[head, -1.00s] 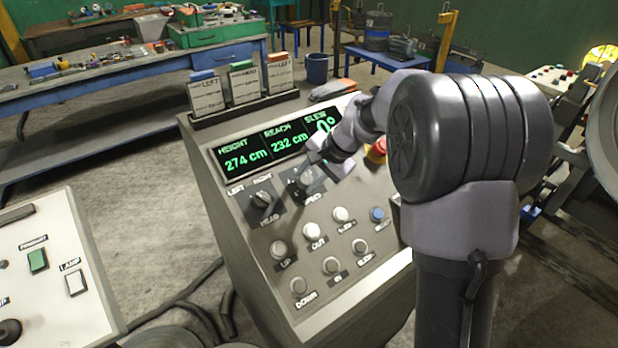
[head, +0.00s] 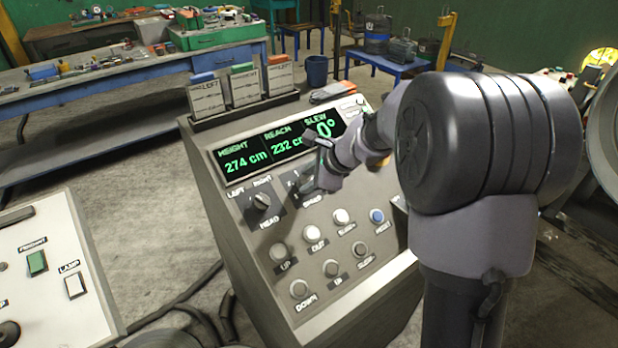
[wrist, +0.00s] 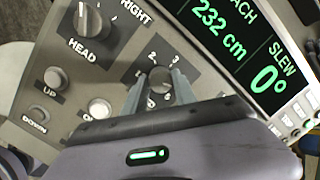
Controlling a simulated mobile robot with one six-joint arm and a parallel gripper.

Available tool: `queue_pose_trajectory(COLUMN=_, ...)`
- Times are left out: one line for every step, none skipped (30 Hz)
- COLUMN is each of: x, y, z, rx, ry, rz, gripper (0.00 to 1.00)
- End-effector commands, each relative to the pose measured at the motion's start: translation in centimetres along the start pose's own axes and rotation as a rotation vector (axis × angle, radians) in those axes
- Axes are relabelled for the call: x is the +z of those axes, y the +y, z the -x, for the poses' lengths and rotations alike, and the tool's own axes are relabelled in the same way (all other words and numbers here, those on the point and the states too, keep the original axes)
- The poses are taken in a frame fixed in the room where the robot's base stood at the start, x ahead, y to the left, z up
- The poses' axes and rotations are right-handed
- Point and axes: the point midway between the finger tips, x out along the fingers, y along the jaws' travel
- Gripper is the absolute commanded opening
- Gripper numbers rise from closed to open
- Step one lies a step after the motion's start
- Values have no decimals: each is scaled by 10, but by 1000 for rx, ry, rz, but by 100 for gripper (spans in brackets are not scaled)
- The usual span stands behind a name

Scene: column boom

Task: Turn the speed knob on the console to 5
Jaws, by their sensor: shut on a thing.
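The console (head: 240,205) has a sloped grey panel. Its speed knob (wrist: 160,77) is in the middle of the wrist view, on a dark plate with numbers around it; I can read 2 and 3 above it, and the lower numbers are partly covered. My gripper (wrist: 160,92) is shut on the speed knob, one finger on each side. In the head view my gripper (head: 308,187) is over the knob and hides most of it. The knob's pointer cannot be read.
The head knob (head: 262,201) is just left of the speed knob. Several round push buttons (head: 312,232) lie below. A display (head: 275,145) above reads height 274 cm, reach 232 cm, slew 0°. Cards (head: 243,85) stand along the console's top edge. A white panel (head: 50,270) is at left.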

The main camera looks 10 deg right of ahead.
Motion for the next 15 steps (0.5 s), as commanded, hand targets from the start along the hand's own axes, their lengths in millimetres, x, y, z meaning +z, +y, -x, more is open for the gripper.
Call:
queue_pose_trajectory(x=1, y=0, z=1, rx=-5, ry=2, rz=-38, gripper=0)
queue_pose_trajectory(x=1, y=0, z=1, rx=-10, ry=3, rz=-67, gripper=0)
queue_pose_trajectory(x=1, y=0, z=1, rx=-15, ry=4, rz=-104, gripper=0)
queue_pose_trajectory(x=1, y=0, z=1, rx=-20, ry=6, rz=-133, gripper=0)
queue_pose_trajectory(x=1, y=0, z=1, rx=-24, ry=7, rz=-159, gripper=0)
queue_pose_trajectory(x=1, y=0, z=1, rx=-29, ry=8, rz=-198, gripper=0)
queue_pose_trajectory(x=1, y=0, z=1, rx=-34, ry=10, rz=-226, gripper=0)
queue_pose_trajectory(x=1, y=0, z=1, rx=-38, ry=12, rz=-252, gripper=0)
queue_pose_trajectory(x=2, y=0, z=1, rx=-44, ry=12, rz=-289, gripper=0)
queue_pose_trajectory(x=2, y=0, z=1, rx=-48, ry=14, rz=-315, gripper=0)
queue_pose_trajectory(x=2, y=0, z=1, rx=-53, ry=15, rz=-341, gripper=0)
queue_pose_trajectory(x=2, y=0, z=1, rx=-57, ry=17, rz=-374, gripper=0)
queue_pose_trajectory(x=2, y=0, z=1, rx=-61, ry=18, rz=-400, gripper=0)
queue_pose_trajectory(x=2, y=0, z=1, rx=-65, ry=19, rz=-423, gripper=0)
queue_pose_trajectory(x=2, y=0, z=1, rx=-70, ry=20, rz=-453, gripper=0)
